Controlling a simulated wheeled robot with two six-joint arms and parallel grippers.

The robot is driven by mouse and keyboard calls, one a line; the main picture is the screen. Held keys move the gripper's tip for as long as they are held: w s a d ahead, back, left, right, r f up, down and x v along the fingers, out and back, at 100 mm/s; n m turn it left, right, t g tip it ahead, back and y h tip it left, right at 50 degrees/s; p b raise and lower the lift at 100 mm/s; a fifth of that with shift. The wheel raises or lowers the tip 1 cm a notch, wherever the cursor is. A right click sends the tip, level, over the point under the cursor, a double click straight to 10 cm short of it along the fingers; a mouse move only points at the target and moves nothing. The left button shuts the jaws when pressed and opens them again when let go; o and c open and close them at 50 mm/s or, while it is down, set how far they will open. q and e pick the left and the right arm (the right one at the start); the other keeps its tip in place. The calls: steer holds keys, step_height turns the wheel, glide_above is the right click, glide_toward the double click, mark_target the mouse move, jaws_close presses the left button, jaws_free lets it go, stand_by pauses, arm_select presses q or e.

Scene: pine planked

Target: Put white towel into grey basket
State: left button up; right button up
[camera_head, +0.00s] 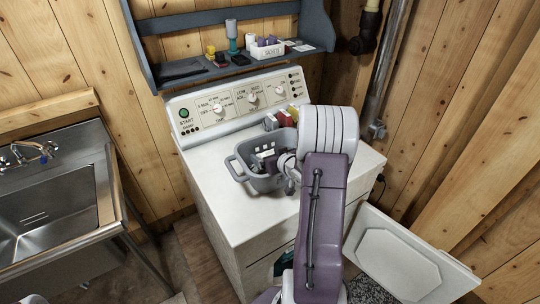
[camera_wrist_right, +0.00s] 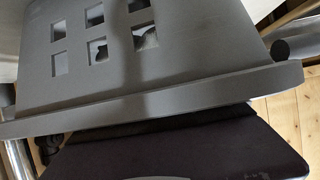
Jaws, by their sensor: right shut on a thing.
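The grey basket (camera_head: 258,183) stands upright on top of the white dryer, right of its middle. Its slotted side wall and rim (camera_wrist_right: 160,80) fill much of the right wrist view. My right gripper (camera_head: 268,160) reaches from the right into the basket's mouth, its fingers mostly hidden by the arm and rim. A small white patch, which looks like the white towel (camera_head: 262,154), shows at the gripper inside the basket. White also shows through the wall's holes. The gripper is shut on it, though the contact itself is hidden. My left gripper is out of view.
The dryer top (camera_head: 222,205) is clear left of the basket. Small boxes (camera_head: 280,119) stand behind the basket by the control panel. The dryer door (camera_head: 405,262) hangs open at lower right. A shelf (camera_head: 225,66) is above, and a steel sink (camera_head: 55,205) stands left.

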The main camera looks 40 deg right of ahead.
steer(key=shift+s+a+f, duration=0.1)
steer(key=shift+s+f, duration=0.1)
steer(key=shift+f, duration=0.2)
steer(key=o, duration=1.2)
steer(key=shift+s, duration=0.1)
steer(key=shift+r+p, duration=0.3)
steer(key=shift+r, duration=0.05)
steer(key=v, duration=1.1)
steer(key=shift+s+r, duration=0.15)
steer(key=shift+r, duration=0.35)
